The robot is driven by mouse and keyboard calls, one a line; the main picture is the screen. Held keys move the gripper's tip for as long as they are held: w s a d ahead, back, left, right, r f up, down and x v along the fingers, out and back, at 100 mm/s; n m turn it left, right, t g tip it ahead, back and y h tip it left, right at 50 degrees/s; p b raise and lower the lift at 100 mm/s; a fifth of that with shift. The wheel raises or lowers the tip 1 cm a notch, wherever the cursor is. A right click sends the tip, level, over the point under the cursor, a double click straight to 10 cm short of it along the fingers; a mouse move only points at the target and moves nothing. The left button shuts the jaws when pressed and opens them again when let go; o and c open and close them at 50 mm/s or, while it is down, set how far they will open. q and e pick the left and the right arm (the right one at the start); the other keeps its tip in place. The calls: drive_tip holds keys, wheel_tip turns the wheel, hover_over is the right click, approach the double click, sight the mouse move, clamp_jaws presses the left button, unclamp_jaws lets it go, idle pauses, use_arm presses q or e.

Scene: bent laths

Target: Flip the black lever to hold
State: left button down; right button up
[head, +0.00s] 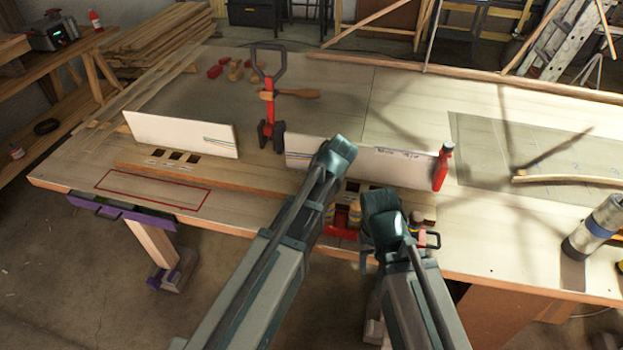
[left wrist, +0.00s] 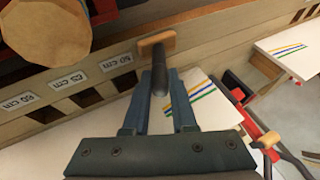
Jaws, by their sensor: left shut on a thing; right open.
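The black lever (left wrist: 159,78) shows in the left wrist view as a dark rod with a light wooden piece (left wrist: 156,43) at its far end. My left gripper (left wrist: 160,92) is shut on the rod, with one finger on each side of it. In the head view my left arm hides its own fingers and the lever.
A slotted wooden rail (left wrist: 70,88) with cm labels runs behind the lever. White boards (head: 180,134) stand on the bench, one by a red clamp (head: 268,95). A metal cylinder (head: 592,228) stands at right. The bench's front left holds an empty red outline (head: 150,188).

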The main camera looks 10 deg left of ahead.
use_arm(q)
drive_tip(key=shift+s+d+f+y, duration=0.15)
drive_tip(key=shift+d+y, duration=0.05)
drive_tip(key=shift+y, duration=0.1)
use_arm(e)
drive_tip(key=shift+f, duration=0.35)
use_arm(q)
drive_tip(key=c, duration=0.7)
unclamp_jaws()
use_arm(e)
drive_tip(key=shift+r, duration=0.2)
